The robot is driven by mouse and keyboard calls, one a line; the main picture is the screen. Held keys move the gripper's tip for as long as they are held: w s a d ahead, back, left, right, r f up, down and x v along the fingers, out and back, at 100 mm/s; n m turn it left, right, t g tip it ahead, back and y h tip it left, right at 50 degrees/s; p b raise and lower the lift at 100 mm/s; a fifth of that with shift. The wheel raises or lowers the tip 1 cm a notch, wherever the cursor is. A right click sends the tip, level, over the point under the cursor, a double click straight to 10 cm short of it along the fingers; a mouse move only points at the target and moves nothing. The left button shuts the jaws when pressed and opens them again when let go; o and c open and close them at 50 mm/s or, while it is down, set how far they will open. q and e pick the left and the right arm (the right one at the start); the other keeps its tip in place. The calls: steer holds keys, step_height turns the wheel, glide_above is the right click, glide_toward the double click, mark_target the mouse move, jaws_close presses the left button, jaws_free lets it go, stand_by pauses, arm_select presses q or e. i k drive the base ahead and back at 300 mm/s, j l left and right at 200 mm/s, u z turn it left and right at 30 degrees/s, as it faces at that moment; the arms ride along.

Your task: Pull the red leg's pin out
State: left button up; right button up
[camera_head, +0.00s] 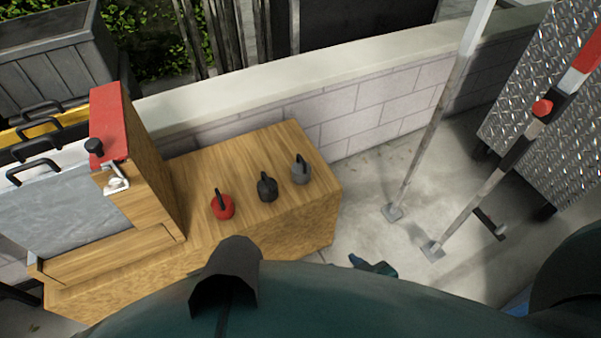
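The red leg (585,66) is a slanted pole at the right, red at its top, with a black section and a worn metal lower part ending in a flat foot (432,250) on the floor. A red round knob (543,107), which looks like its pin, sits on the black section. Nothing touches the knob. A small dark teal piece (375,266), which seems to be my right gripper, shows just past my body, low and left of the leg's foot, well apart from the knob. Its fingers cannot be made out. My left gripper is not in view.
A second pale pole (437,120) stands left of the red leg. A diamond-plate metal panel (535,75) is behind. A wooden bench (270,160) holds red (222,208), black (267,188) and grey (300,172) handled objects. A low block wall (370,105) runs behind.

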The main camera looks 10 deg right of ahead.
mark_target(541, 108)
steer(key=z, duration=1.75)
